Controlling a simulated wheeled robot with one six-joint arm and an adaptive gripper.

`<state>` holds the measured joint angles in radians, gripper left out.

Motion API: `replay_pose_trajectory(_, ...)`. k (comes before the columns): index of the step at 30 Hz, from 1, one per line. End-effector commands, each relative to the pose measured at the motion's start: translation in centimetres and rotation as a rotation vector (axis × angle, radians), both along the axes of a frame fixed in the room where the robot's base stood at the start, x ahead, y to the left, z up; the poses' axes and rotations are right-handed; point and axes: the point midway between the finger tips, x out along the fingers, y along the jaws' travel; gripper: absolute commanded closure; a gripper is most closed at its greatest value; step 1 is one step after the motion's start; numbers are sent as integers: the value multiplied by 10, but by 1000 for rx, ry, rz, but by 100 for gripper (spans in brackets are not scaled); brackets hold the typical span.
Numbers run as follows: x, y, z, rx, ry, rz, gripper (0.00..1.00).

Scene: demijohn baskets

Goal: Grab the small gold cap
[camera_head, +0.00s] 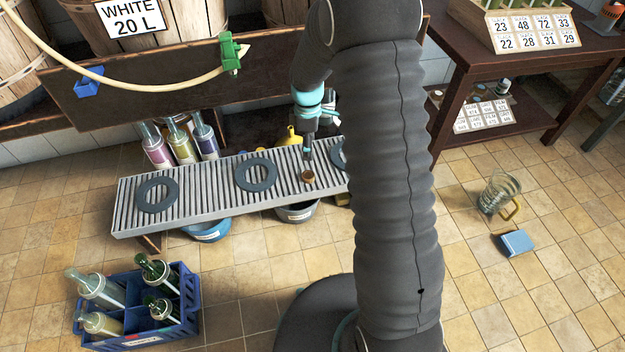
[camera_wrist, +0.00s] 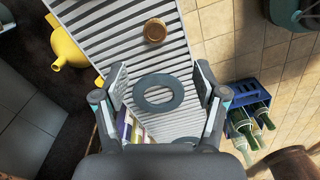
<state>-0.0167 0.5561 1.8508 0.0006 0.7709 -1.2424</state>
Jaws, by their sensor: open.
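The small gold cap (camera_head: 308,177) lies on the slatted grey rack, to the right of the middle dark ring. In the wrist view the gold cap (camera_wrist: 154,31) is near the top, beyond my fingertips and on bare slats. My gripper (camera_head: 307,148) is above the rack, close over the cap in the head view. In the wrist view my gripper (camera_wrist: 162,78) has its fingers spread wide, with nothing held between them. A dark ring (camera_wrist: 158,94) shows below, between the fingers.
The slatted rack (camera_head: 215,192) also carries a left ring (camera_head: 157,194) and a middle ring (camera_head: 255,171). Several bottles (camera_head: 182,142) stand behind it. A yellow funnel (camera_wrist: 66,48) is beside the rack. A blue bottle crate (camera_head: 188,318) stands on the floor at lower left.

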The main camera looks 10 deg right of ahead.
Motion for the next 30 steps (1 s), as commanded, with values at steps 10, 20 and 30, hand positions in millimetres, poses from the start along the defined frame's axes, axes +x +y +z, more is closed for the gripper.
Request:
replay_pose_trajectory(10, 12, -13, 4, 6, -36, 301, 28)
replay_pose_trajectory(20, 10, -12, -48, 6, -32, 311, 28)
replay_pose_trajectory(30, 11, -11, -81, 6, -36, 312, 28)
